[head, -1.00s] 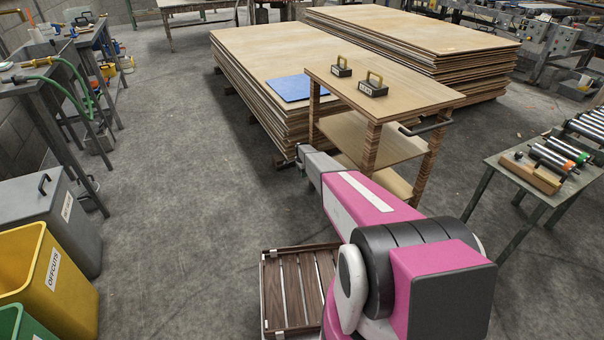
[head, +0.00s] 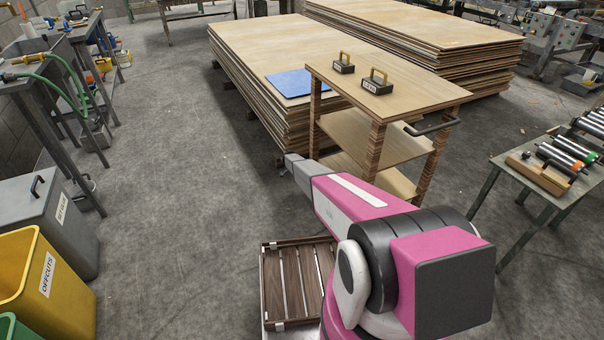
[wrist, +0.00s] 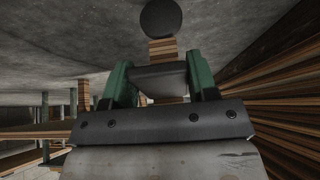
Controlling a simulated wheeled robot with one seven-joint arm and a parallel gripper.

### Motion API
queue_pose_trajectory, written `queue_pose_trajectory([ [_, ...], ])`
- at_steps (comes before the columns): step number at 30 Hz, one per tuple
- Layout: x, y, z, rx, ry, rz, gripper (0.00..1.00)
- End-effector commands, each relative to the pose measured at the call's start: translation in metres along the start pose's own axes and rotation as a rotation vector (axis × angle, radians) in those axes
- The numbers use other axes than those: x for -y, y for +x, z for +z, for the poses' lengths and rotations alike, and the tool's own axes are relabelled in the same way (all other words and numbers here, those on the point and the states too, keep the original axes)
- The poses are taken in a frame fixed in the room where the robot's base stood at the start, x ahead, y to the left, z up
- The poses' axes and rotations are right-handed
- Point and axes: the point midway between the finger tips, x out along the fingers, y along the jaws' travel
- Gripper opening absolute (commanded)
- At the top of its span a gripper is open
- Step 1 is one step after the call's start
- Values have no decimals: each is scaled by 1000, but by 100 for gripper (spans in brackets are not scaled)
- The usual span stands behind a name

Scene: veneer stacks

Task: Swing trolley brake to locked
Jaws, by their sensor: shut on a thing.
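The trolley (head: 400,86) stands ahead, a wooden cart with several shelves and a dark push handle (head: 432,127). I cannot tell from the picture whether the brake is locked.
Tall veneer stacks (head: 262,108) stand just behind the trolley; layered wood edges are close on the right in the wrist view. A slatted wooden tray (head: 284,320) sits beside my arm. A roller table (head: 510,178) is at right, bins (head: 75,315) at left.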

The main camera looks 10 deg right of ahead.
Motion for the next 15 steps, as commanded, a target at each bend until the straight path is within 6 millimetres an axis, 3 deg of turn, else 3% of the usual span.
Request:
queue_pose_trajectory([
  [15, 0, 9, 3, -171, 0, 1, 11],
])
